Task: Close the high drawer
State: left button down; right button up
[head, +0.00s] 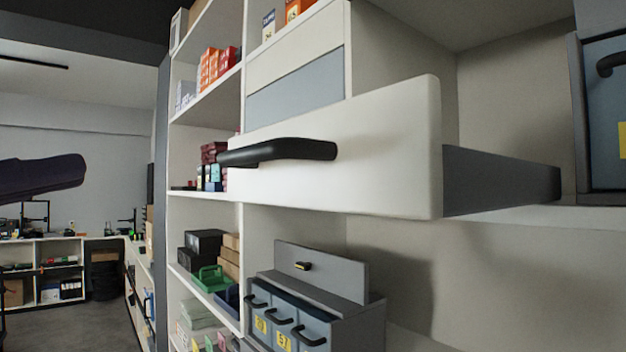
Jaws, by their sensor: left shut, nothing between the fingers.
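The high drawer (385,150) is pulled out of the white shelf unit. It has a thick white front and a dark grey side (495,180). A black bar handle (285,150) is fixed to its front. My left gripper (68,171) is a dark shape at the left edge of the head view. It is shut and empty, apart from the drawer, with a wide gap between it and the handle. Much of the left arm is out of frame. My right gripper is not in view.
Shelves to the left hold small boxes (210,68) and a green bin (210,278). A grey cabinet with small drawers (335,310) stands below the high drawer. A blue-grey drawer box (600,110) sits at right. The space left of the handle looks free.

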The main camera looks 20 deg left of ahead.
pick_arm(q)
jog(key=s+d+f+m+g+h, duration=0.25)
jog(key=d+m+g, duration=0.2)
jog(key=m, duration=0.35)
jog(key=p, duration=1)
send_near(286, 205)
jog(key=x, duration=0.5)
jog(key=shift+w+r, duration=0.3)
jog(key=shift+w+d+f+p, duration=0.15)
jog(key=shift+w+d+p, duration=0.15)
jog(key=shift+w+d, duration=0.15)
jog(key=shift+f, duration=0.1)
